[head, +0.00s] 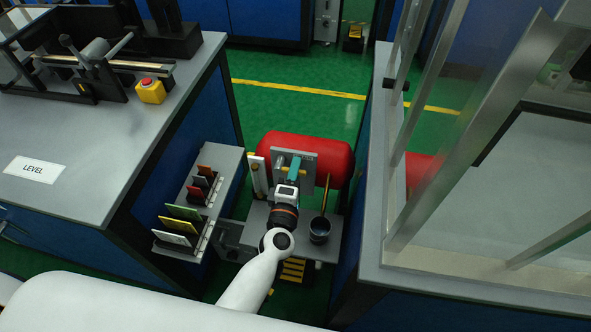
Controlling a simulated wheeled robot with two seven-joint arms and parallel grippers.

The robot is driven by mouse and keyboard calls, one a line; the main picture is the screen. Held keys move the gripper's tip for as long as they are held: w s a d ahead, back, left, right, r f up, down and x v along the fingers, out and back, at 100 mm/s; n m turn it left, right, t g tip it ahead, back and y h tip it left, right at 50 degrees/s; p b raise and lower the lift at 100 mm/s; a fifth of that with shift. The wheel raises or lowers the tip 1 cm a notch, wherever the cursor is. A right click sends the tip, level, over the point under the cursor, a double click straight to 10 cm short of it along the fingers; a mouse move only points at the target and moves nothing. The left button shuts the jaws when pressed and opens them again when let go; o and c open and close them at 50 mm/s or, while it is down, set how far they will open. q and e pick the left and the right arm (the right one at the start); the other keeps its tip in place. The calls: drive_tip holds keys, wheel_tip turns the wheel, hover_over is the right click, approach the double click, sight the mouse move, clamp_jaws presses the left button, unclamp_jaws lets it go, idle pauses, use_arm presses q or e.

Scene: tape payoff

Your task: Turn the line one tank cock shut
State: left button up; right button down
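A red tank (331,152) lies on its side between the two benches. In front of it stands a grey upright plate (309,159) with a teal lever (294,167), which looks like the tank cock's handle, and a small brass-coloured part beside it. The lever looks tilted close to upright in the picture. My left gripper (287,183) reaches in from below, right in front of the plate and lever. Its wrist covers the fingers, so I cannot tell whether they are open or touch the lever. My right gripper is not in view.
A dark cup (319,229) and a thin brass rod (326,193) stand right of my wrist. A rack of coloured cards (184,212) is at left. The left bench (100,150) has a red-and-yellow stop button (150,90). A framed glass enclosure (440,140) stands at right.

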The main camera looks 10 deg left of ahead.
use_arm(q)
drive_tip(key=shift+w, duration=0.2)
drive_tip(key=shift+c, duration=0.2)
clamp_jaws()
